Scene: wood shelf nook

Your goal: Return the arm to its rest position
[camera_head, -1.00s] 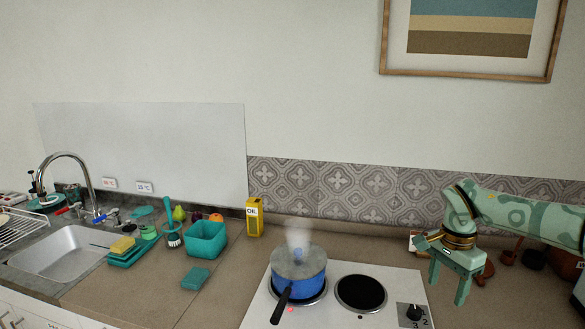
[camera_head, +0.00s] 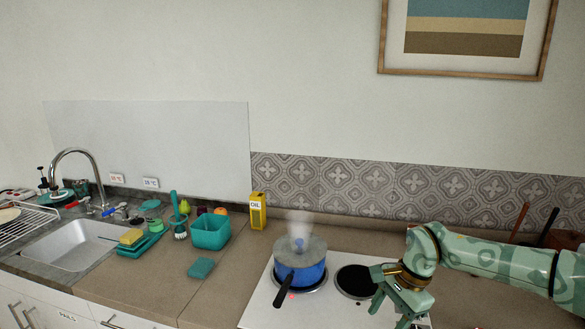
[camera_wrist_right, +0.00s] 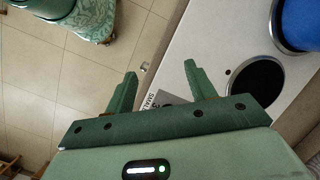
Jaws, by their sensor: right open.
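My right arm comes in from the right in the head view. Its green right gripper (camera_head: 390,312) is over the right front part of the white hob (camera_head: 256,303), covering the knob area. In the right wrist view the gripper (camera_wrist_right: 160,70) is open with nothing between its fingers, pointing past the hob's edge above the tiled floor. The blue pot (camera_head: 300,275) with its lid stands on the left burner, apart from the gripper, and steam rises from it. My left gripper is not in view.
The right burner (camera_head: 356,281) is bare and close to the gripper. A yellow oil box (camera_head: 257,211) stands by the wall. A teal bin (camera_head: 211,233), a sponge (camera_head: 200,268) and the sink (camera_head: 75,248) are at left. Dark-handled items stand behind the right arm.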

